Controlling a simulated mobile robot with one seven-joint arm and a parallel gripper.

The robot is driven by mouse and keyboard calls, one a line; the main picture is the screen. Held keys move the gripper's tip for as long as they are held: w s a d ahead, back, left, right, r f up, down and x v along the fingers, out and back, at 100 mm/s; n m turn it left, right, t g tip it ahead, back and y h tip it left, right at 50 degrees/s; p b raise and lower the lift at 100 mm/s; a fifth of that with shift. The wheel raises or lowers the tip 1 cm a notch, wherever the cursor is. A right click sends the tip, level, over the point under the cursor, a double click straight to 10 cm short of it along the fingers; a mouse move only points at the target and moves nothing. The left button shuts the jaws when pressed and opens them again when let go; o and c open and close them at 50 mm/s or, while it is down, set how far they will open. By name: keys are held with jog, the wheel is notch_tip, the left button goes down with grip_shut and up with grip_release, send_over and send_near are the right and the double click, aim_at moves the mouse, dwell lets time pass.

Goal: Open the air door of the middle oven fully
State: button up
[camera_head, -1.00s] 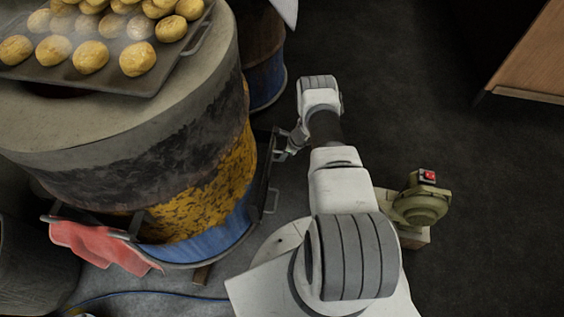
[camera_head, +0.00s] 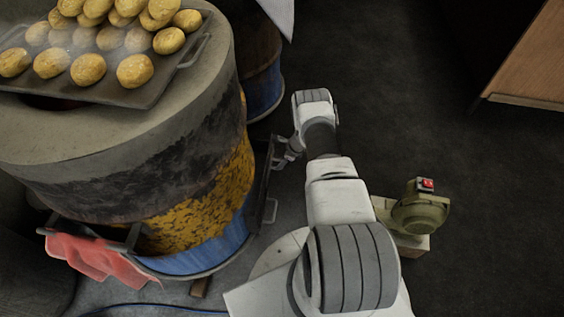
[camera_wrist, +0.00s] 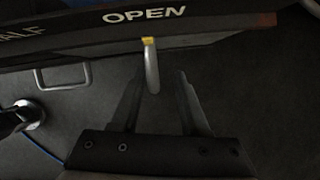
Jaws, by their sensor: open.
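The middle oven (camera_head: 190,140) is a rusty barrel with a blue and yellow lower part. On its right side is a dark air door assembly (camera_head: 260,182). In the wrist view a dark rail (camera_wrist: 100,38) carries the words "HALF" and "OPEN". A slim pale handle (camera_wrist: 152,68) with a yellow mark at its top sits just below "OPEN". My gripper (camera_wrist: 155,78) is open, with the handle's lower end between its fingers; contact cannot be told. In the head view my gripper (camera_head: 281,158) is small beside the door assembly.
A loop handle (camera_wrist: 63,78) is left of my gripper. A tray of potatoes (camera_head: 150,92) tops the oven, and a red cloth (camera_head: 85,255) hangs at its front. A green blower (camera_head: 420,210) stands right of my arm. Dark floor beyond is clear.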

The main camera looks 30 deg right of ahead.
jog(key=shift+s+r, duration=0.1)
jog(key=p+v, duration=0.7)
jog(key=v, duration=1)
jog(key=shift+r, duration=0.1)
